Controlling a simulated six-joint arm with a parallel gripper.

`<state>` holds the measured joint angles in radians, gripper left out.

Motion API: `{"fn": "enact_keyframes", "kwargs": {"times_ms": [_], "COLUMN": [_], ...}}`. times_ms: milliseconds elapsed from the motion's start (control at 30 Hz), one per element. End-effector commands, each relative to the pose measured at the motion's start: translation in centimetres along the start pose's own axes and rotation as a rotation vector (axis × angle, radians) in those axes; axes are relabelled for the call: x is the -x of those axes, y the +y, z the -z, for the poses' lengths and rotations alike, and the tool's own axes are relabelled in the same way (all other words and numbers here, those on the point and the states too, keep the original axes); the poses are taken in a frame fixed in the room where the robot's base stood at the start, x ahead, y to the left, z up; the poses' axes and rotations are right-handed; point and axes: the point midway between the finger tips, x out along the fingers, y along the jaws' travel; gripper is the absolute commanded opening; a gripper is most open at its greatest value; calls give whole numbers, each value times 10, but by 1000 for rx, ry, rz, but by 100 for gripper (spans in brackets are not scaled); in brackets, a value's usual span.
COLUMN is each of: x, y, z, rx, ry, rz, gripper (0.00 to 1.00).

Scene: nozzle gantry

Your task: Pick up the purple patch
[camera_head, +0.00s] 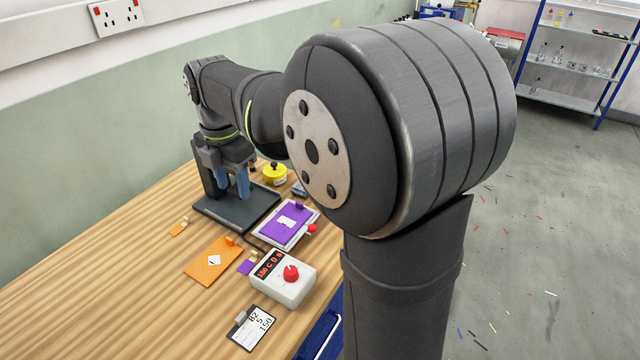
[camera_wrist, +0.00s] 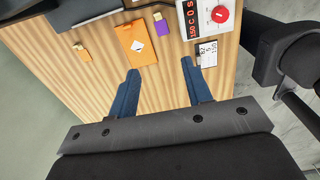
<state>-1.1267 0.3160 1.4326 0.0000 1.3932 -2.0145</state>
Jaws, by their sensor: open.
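A large purple sheet (camera_head: 283,225) with a white label and a purple knob lies on a pale plate (camera_head: 262,239) in the head view. A small purple patch (camera_head: 246,267) with a tan tab lies on the table between the orange sheet and the control box. The small purple patch also shows near the top of the wrist view (camera_wrist: 162,29); the large sheet does not show there. My gripper (camera_head: 235,192), with blue fingers, is above the dark platform in the head view. In the wrist view my gripper (camera_wrist: 160,66) is open and empty, its fingers wide apart and clear of both purple pieces.
An orange sheet (camera_head: 202,271) and a small orange patch (camera_head: 176,231) lie on the wooden table. A dark-topped stand (camera_head: 215,215) is at the back. A white control box (camera_head: 290,290) with a red knob, a printed card (camera_head: 254,328) and a yellow object (camera_head: 274,175) stand nearby.

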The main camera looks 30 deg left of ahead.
Motion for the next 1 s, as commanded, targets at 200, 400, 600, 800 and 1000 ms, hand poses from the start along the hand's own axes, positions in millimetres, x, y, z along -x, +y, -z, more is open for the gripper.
{"fn": "enact_keyframes", "kwargs": {"times_ms": [200, 400, 600, 800, 1000], "x": [0, -2, -13, -29, -44], "y": [0, 0, 1, 2, 3], "z": [0, -1, -5, -11, -17], "rx": [0, -37, -328, -756, -1164], "ry": [0, 0, 0, 0, 0], "rz": [0, 0, 1, 2, 2], "gripper": [32, 32, 32, 32, 32]}}
